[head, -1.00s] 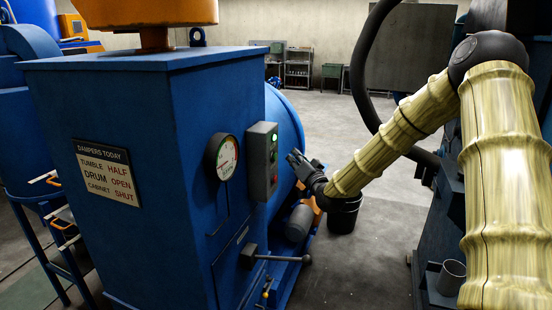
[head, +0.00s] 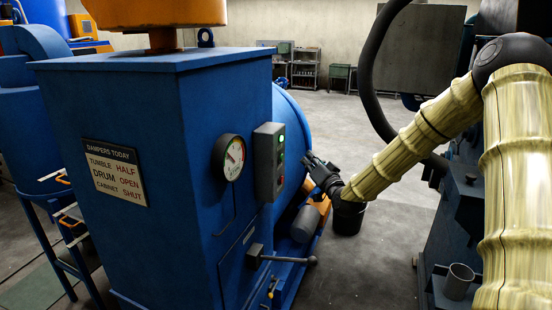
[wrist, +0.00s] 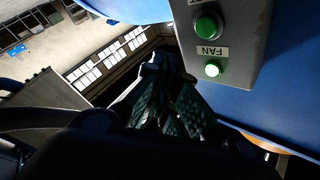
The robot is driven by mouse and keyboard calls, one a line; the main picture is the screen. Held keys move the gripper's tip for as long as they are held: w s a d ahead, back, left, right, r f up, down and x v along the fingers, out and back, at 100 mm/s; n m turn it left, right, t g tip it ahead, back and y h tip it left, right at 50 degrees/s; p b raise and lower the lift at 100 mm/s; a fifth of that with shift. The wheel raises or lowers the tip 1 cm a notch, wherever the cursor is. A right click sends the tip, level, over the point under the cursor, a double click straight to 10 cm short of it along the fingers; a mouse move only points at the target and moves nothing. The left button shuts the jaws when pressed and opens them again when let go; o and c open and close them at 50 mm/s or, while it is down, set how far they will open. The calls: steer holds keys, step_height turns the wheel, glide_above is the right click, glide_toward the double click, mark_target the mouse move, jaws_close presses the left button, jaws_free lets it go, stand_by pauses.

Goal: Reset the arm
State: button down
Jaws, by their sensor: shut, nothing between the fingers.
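My gripper (head: 309,160) is at the end of my yellow-sleeved arm, just right of the grey control box (head: 269,160) on the blue cabinet. Its fingers are shut with nothing between them. In the wrist view the dark fingers of my gripper (wrist: 158,65) lie left of and below the control box. The box there shows a green button (wrist: 207,24) above a FAN label (wrist: 211,50) and a glowing green-white lamp (wrist: 213,70). A gap shows between fingers and box in the wrist view.
The blue cabinet (head: 105,240) bears a dial gauge (head: 231,157), a damper sign (head: 115,172) and a lever handle (head: 285,258). A blue drum (head: 291,125) stands behind. Dark machinery (head: 468,215) stands right. Open floor lies beyond.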

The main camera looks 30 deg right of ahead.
steer(key=s+a+f+n+g+y+b, duration=0.1)
steer(key=s+a+f+g, duration=0.35)
steer(key=f, duration=0.75)
steer(key=s+a+f+n+g+y+b, duration=0.1)
steer(key=s+a+f+n+g, duration=0.1)
steer(key=s+a+f, duration=0.65)
steer(key=s+a+f+n+g, duration=0.1)
steer(key=s+a+f+g, duration=0.15)
steer(key=a+f, duration=0.85)
steer(key=s+a+f+n+g, duration=0.1)
steer(key=s+a+f+g, duration=0.1)
steer(key=s+f, duration=0.5)
steer(key=s+a+f+n+g+b, duration=0.1)
steer(key=s+f+g, duration=0.4)
steer(key=s, duration=1.1)
steer(key=s+a+f+n+g+b, duration=0.1)
steer(key=s+a+f+n+g, duration=0.1)
steer(key=s+f, duration=0.8)
steer(key=shift+s+a+g, duration=0.45)
steer(key=shift+s+g, duration=0.35)
steer(key=shift+s, duration=0.4)
steer(key=shift+f, duration=0.1)
